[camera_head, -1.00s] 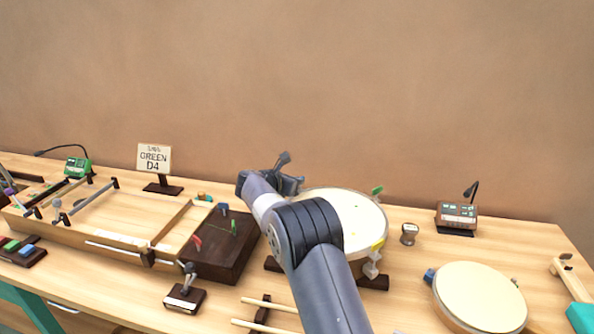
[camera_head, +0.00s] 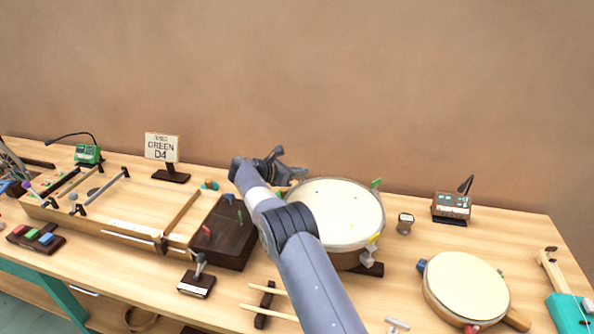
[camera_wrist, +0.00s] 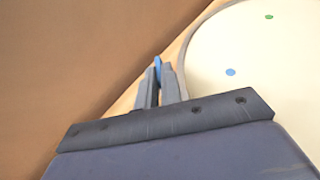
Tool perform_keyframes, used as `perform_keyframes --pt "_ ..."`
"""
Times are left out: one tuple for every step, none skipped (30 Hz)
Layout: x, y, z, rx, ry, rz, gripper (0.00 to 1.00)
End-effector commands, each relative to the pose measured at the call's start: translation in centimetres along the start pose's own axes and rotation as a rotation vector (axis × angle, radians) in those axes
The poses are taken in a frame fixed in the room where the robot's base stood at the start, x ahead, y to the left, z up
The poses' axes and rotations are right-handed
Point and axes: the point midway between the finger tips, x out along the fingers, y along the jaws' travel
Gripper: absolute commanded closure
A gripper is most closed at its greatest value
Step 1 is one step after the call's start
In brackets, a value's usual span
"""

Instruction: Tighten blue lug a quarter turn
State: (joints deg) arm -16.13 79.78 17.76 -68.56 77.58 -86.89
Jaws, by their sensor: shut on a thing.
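The drum (camera_head: 340,212) with a cream head stands on the bench, right of my arm in the head view. Its head also fills the right of the wrist view (camera_wrist: 262,85), with a blue dot (camera_wrist: 230,72) and a green dot (camera_wrist: 269,17). My gripper (camera_wrist: 160,78) is at the drum's rim, shut on the blue lug (camera_wrist: 158,66), whose top shows between the fingertips. In the head view my gripper (camera_head: 293,170) is at the drum's back left edge, and the blue lug cannot be made out there. A green lug (camera_head: 376,183) and a yellow lug (camera_head: 374,239) show on the rim.
A dark box (camera_head: 222,238) and a long wooden stringed frame (camera_head: 120,205) lie to the left. A small stamp-like knob (camera_head: 405,223), a meter box (camera_head: 451,206) and a flat round drum (camera_head: 466,288) lie to the right. The wall rises close behind.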

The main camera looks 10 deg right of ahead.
Motion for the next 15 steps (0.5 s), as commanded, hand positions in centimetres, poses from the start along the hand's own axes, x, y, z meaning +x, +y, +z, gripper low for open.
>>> perform_keyframes --pt "-0.03 0.06 0.33 0.004 -0.004 0.003 1.00" --pt "-0.02 0.06 0.33 0.004 -0.004 0.003 1.00" --pt "-0.02 0.06 0.32 0.004 -0.004 0.003 1.00" --pt "-0.02 0.06 0.32 0.004 -0.004 0.003 1.00" --pt "-0.02 0.05 0.31 0.004 -0.004 0.003 1.00" --pt "-0.02 0.05 0.31 0.004 -0.003 0.003 1.00" --pt "-0.02 0.05 0.31 0.004 -0.003 0.003 1.00" --pt "-0.01 0.05 0.31 0.004 -0.003 0.003 1.00" --pt "-0.01 0.05 0.30 0.004 -0.003 0.003 0.92" --pt "-0.01 0.05 0.28 0.004 -0.003 0.002 0.90" --pt "-0.01 0.04 0.26 0.003 -0.003 0.002 0.87" --pt "0.00 0.03 0.23 0.003 -0.002 0.002 0.84" --pt "0.00 0.03 0.21 0.003 -0.002 0.002 0.82" --pt "0.00 0.02 0.18 0.002 -0.002 0.001 0.79" --pt "0.00 0.02 0.15 0.002 -0.001 0.001 0.76"
